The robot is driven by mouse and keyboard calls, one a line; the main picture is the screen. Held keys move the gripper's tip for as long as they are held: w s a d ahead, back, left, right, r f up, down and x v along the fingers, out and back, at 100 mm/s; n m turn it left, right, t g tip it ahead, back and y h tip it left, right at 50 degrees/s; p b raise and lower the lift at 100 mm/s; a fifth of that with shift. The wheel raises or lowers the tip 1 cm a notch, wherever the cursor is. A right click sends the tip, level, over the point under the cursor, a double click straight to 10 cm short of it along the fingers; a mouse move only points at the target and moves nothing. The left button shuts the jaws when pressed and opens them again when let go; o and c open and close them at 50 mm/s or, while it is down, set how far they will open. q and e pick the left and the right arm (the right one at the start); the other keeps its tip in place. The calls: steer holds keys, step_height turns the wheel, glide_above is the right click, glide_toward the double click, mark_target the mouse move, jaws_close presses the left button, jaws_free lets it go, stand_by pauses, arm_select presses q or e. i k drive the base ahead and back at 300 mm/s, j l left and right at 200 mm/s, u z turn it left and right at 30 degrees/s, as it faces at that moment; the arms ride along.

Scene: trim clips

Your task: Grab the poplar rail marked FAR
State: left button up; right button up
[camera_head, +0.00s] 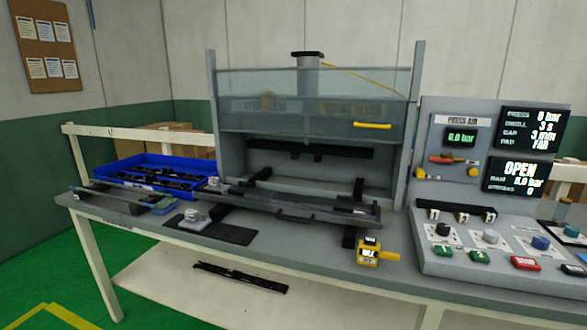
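A pale cream rail (135,134) runs along the back left of the bench, behind the blue crate, with small dark marks on it that are too small to read. Another pale rail (568,173) shows in part at the right edge, behind the control panel. I cannot read the word FAR on either rail, and cannot tell which is the poplar one. Neither of my grippers is in view, and nothing is seen touching the rails.
A press (310,110) with a raised clear guard stands mid-bench. A blue crate (128,166) holds dark clips. A dark strip (240,278) lies below the bench. Green floor at left is clear.

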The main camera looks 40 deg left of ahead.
mark_target(166, 171)
steer(key=u, duration=2.1)
